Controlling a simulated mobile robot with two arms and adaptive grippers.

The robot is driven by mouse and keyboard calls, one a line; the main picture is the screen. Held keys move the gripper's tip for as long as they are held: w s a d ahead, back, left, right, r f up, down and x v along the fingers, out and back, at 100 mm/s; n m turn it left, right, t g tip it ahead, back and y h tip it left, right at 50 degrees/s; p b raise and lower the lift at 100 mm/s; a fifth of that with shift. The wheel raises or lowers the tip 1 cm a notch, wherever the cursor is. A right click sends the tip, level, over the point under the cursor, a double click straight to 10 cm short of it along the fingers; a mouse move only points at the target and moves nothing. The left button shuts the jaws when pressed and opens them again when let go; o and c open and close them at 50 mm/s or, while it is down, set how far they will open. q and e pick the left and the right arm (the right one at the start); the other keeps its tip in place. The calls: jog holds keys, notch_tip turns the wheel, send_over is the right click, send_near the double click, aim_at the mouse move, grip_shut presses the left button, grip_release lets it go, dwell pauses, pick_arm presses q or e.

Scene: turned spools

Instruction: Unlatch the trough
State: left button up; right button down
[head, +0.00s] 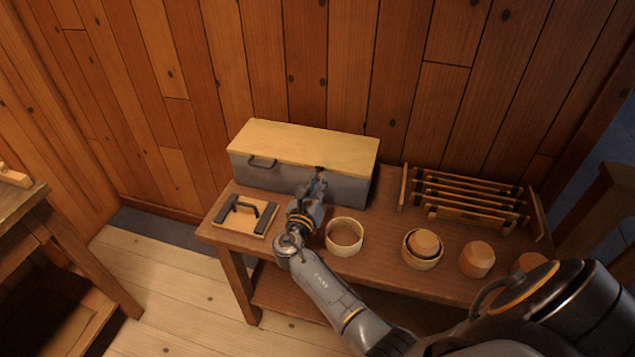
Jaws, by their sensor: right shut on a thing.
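The trough (345,188) is a long grey box with a pale wooden lid (300,142), standing at the back left of the brown bench against the wall. The lid lies flat on it, and a dark handle (262,162) shows on its front left. My right gripper (320,175) is at the trough's front, right of the middle, at a small dark latch (320,168) just under the lid's edge. It is shut on the latch; the fingers hide most of it, so its position cannot be told. My left gripper is not in view.
A round pale bowl (344,236) stands beside my right forearm. Further right are a bowl holding a wooden piece (423,246), another wooden piece (477,259) and a slatted rack (468,198).

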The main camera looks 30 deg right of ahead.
jog(key=shift+f, duration=0.1)
jog(key=shift+s+d+f+m+b, duration=0.25)
jog(key=shift+f+m+b, duration=0.15)
jog(key=shift+m+b, duration=1.2)
jog(key=shift+s+d+f+m+b, duration=0.3)
jog(key=shift+m+b, duration=0.75)
jog(key=shift+m, duration=1.15)
jog(key=shift+s+d+f+m+b, duration=0.15)
jog(key=shift+f+m+b, duration=0.3)
jog(key=shift+m+b, duration=1.15)
jog(key=shift+m, duration=0.4)
jog(key=c, duration=1.3)
grip_release()
jog(key=shift+s, duration=0.1)
